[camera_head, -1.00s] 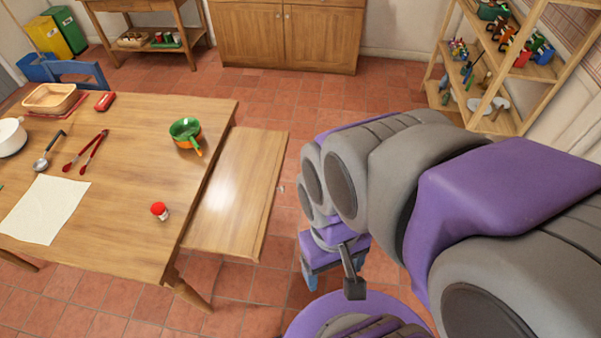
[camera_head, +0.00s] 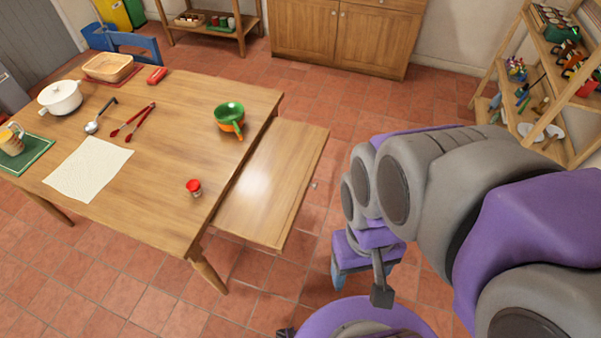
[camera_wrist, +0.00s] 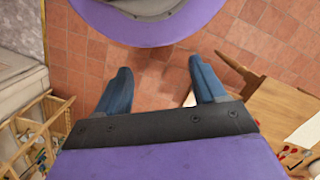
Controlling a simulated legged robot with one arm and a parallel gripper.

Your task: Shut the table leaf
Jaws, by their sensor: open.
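The wooden table leaf (camera_head: 275,185) sticks out from the right side of the wooden table (camera_head: 165,195) in the head view. It looks slightly lower than the tabletop, and its surface is bare. My gripper (camera_head: 345,278) hangs to the right of the leaf's outer edge, apart from it, with part of it hidden by my arm. In the wrist view its two blue fingers (camera_wrist: 162,85) are spread wide with nothing between them. A wooden surface (camera_wrist: 258,108) shows at the right there; I cannot tell which part is the leaf.
Tongs (camera_head: 133,120), a ladle and a white pot (camera_head: 60,98) are farther left. A shelf (camera_head: 555,90) stands at the right. Tiled floor is open beyond the leaf.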

